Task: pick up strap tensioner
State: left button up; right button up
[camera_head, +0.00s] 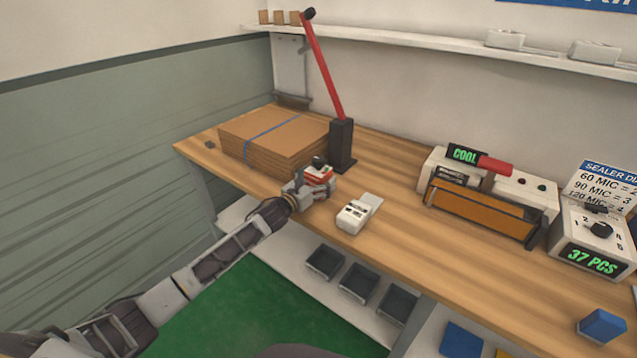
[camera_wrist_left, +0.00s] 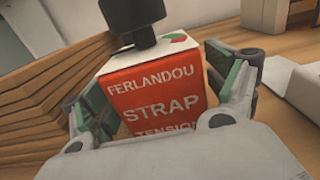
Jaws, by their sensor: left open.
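The strap tensioner (camera_head: 319,176) is a small red and white device with a black knob on top. It stands on the wooden bench beside the cardboard stack. In the left wrist view its red face (camera_wrist_left: 155,97) reads "FERLANDOU STRAP TENSIO", with the lower part hidden by my gripper. My left gripper (camera_head: 309,187) is at the tensioner. In the left wrist view its open fingers (camera_wrist_left: 157,105) stand on either side of the red body; I cannot tell whether they touch it. My right gripper is not in view.
A flat cardboard stack (camera_head: 272,142) with a blue strap lies behind the tensioner. A black post with a red lever (camera_head: 325,70) stands close by. A white device (camera_head: 358,213) sits to the right. A sealer (camera_head: 485,205) and a counter box (camera_head: 590,240) stand farther right.

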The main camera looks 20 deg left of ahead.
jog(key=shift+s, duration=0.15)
pick_arm(q)
jog(key=shift+c, duration=0.9)
jog(key=c, duration=1.5)
jog(key=shift+r, duration=0.15)
jog(key=shift+c, duration=0.3)
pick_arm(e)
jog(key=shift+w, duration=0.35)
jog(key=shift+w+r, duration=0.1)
